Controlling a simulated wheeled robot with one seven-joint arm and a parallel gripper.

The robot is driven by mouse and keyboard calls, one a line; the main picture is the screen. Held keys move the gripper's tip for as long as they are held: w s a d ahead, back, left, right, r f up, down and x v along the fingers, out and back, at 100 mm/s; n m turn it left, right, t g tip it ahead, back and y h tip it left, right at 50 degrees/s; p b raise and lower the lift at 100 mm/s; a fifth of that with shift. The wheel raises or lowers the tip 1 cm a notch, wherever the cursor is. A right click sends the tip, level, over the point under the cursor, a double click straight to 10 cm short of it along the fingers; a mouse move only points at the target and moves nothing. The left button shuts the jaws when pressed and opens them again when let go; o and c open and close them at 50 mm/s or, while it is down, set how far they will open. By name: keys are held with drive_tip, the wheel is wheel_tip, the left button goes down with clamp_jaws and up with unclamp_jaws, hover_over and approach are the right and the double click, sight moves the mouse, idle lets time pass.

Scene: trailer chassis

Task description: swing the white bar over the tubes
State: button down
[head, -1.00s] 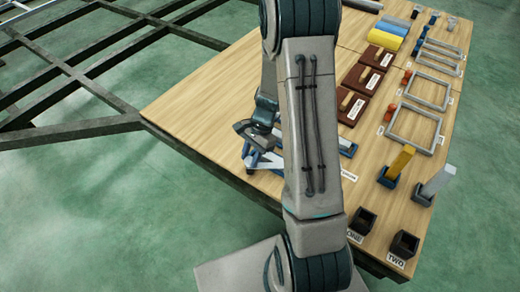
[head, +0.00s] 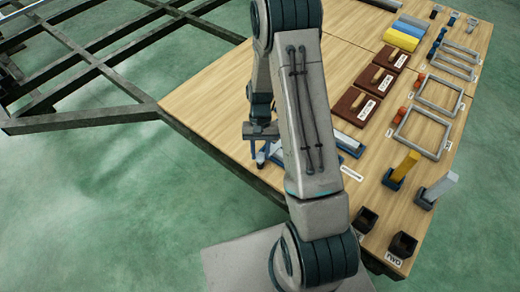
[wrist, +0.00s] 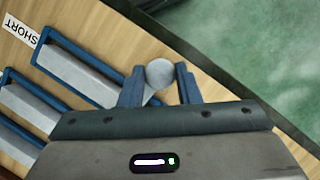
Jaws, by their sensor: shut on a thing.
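My gripper (wrist: 160,82) has its blue fingers on either side of a round pale knob (wrist: 160,73) and is shut on it. A small piece of the white bar (wrist: 149,96) seems to show below the knob; most of it is hidden by my gripper. In the wrist view, pale tubes (wrist: 78,73) lie in blue holders to the left of the fingers. In the head view my gripper (head: 261,150) is low over the table's near left edge. The tubes (head: 346,142) partly show right of my arm, which hides the rest.
The wooden table (head: 215,100) has free room left of my gripper. Brown blocks (head: 353,104), grey frames (head: 422,132), a yellow upright piece (head: 403,167) and black cups (head: 402,245) stand to the right. A dark metal chassis (head: 85,122) lies at the left.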

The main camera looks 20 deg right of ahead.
drive_tip(key=shift+s+n, duration=0.2)
drive_tip(key=shift+n, duration=0.4)
drive_tip(key=shift+h, duration=0.3)
drive_tip(key=c, duration=1.1)
unclamp_jaws()
drive_tip(key=shift+o, duration=0.2)
drive_tip(key=shift+w+r, duration=0.15)
drive_tip(key=shift+r, duration=0.05)
drive_tip(key=a+p+v, duration=0.1)
drive_tip(key=p+v, duration=0.2)
drive_tip(key=v, duration=1)
drive_tip(key=shift+w+d, duration=0.2)
drive_tip(key=shift+d, duration=0.3)
drive_tip(key=shift+r, duration=0.1)
drive_tip(key=shift+p, duration=0.3)
